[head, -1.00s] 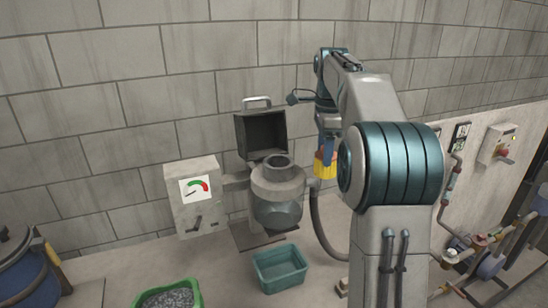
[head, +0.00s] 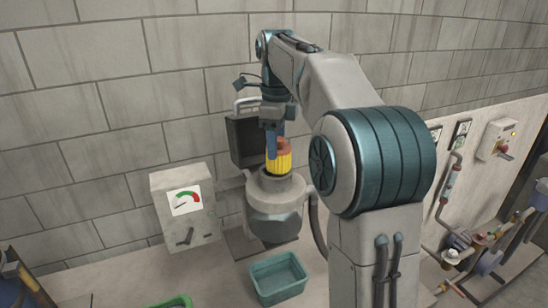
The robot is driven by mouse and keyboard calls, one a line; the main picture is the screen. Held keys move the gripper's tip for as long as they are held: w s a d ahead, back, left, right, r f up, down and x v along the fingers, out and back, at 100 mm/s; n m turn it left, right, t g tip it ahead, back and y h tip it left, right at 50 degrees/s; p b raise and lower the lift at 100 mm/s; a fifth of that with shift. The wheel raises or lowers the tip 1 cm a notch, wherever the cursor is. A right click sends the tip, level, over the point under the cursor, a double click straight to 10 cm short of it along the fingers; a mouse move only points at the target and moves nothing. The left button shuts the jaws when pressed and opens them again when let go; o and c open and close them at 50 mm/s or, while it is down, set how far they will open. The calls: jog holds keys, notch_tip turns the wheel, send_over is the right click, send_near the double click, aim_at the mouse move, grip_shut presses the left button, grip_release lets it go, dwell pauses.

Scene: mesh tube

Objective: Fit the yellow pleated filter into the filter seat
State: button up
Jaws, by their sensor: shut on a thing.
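The yellow pleated filter (head: 279,160), with a reddish-brown top rim, is upright in my gripper (head: 272,146). My gripper points down and is shut on the filter at its top edge. The filter is just above or at the mouth of the filter seat (head: 275,187), the round collar on top of the grey housing (head: 274,204). I cannot tell whether its lower end has entered the collar. The raised dark box-like lid (head: 245,140) with a pale handle stands behind, partly hidden by my gripper and wrist.
A grey box with a red-green gauge (head: 186,205) stands left of the housing. A teal bin (head: 279,278) lies on the floor in front, and part of a green tub (head: 172,302) shows at the bottom. Pipes and valves (head: 480,240) line the right wall.

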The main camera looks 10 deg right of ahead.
jog(key=shift+a+f, duration=0.2)
jog(key=shift+a, duration=0.05)
notch_tip(320, 180, down, 4)
jog(key=b, duration=0.3)
jog(key=shift+b, duration=0.4)
jog(key=o, duration=1)
notch_tip(320, 180, up, 12)
jog(key=shift+r+p, duration=0.1)
jog(key=shift+p, duration=1)
